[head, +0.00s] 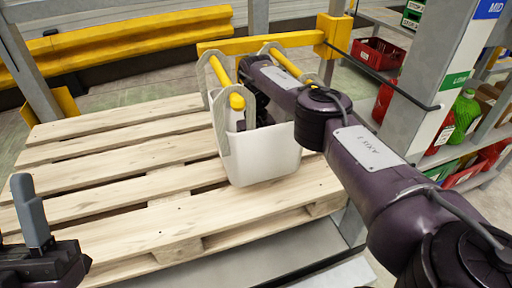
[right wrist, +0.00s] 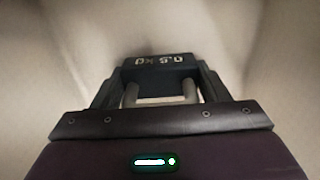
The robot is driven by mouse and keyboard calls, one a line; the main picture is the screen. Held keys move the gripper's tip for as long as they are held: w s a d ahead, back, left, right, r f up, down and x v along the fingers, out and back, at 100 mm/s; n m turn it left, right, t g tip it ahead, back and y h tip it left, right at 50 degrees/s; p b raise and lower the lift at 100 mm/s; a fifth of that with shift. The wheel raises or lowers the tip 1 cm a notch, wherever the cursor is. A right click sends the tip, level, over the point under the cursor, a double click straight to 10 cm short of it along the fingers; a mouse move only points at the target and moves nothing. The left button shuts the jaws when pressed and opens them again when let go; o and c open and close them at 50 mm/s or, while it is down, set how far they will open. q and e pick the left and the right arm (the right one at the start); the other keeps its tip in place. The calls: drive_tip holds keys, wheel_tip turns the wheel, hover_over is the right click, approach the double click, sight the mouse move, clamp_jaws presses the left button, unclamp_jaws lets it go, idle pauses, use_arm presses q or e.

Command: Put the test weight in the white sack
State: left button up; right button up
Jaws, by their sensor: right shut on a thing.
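The white sack (head: 265,157) stands upright on the wooden pallet, with pale straps and yellow handle grips at its top. My right arm reaches over it from the right, and its gripper is down inside the opening, mostly hidden in the head view. In the right wrist view my right gripper (right wrist: 160,92) is shut on the dark test weight (right wrist: 158,67), marked 0.5 kg, with pale sack walls around it. I cannot tell whether the weight touches the bottom. My left gripper (head: 36,222) is at the lower left, away from the sack; only one grey finger shows clearly.
The slatted pallet (head: 110,154) has bare room left of the sack. A yellow bar (head: 268,42) runs behind the sack, and a grey post (head: 432,80) stands at right. Shelves there hold a red crate (head: 377,53) and a green bottle (head: 464,113).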

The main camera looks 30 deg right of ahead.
drive_tip(key=o, duration=1.3)
drive_tip(key=shift+o, duration=0.2)
